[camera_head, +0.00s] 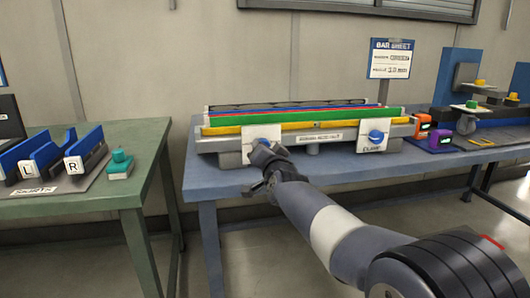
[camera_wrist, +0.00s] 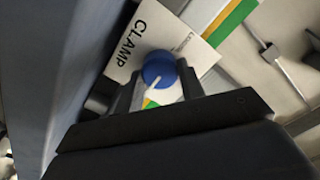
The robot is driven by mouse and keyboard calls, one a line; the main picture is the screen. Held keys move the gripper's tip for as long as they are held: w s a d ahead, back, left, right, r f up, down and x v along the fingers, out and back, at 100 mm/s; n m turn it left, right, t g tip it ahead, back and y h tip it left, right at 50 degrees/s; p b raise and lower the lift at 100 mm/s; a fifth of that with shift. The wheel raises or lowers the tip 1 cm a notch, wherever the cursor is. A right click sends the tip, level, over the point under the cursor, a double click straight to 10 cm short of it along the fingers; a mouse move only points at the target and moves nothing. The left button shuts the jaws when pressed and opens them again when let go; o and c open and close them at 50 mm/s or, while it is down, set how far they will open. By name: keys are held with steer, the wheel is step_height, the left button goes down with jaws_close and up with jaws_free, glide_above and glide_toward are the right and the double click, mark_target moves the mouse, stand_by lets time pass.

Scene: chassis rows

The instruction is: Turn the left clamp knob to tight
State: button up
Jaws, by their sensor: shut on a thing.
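The left clamp knob (camera_wrist: 159,68) is blue and round with a white pointer line. It sits on a white plate lettered CLAMP (camera_wrist: 131,44). In the wrist view the pointer line aims down and slightly left, toward a small green and yellow marking partly hidden by my gripper. My gripper (camera_wrist: 160,88) has a finger on each side of the knob and is shut on it. In the head view my gripper (camera_head: 266,160) reaches the left clamp plate (camera_head: 256,132) from below and hides part of it. The right clamp knob (camera_head: 376,137) is also blue, on its own white plate.
The clamps are on the front of a long fixture with coloured strips (camera_head: 305,115) on a blue table (camera_head: 225,178). Orange and purple devices (camera_head: 440,138) stand to the right. A green table (camera_head: 110,196) with L and R holders is at left, across a gap.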

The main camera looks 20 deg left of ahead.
steer(key=o, duration=1)
steer(key=v, duration=1)
steer(key=shift+s+d+p, duration=0.25)
steer(key=shift+s+p, duration=0.05)
steer(key=shift+p, duration=0.05)
steer(key=shift+f, duration=0.1)
steer(key=x, duration=1.1)
steer(key=shift+s+b, duration=0.1)
steer(key=shift+b, duration=0.25)
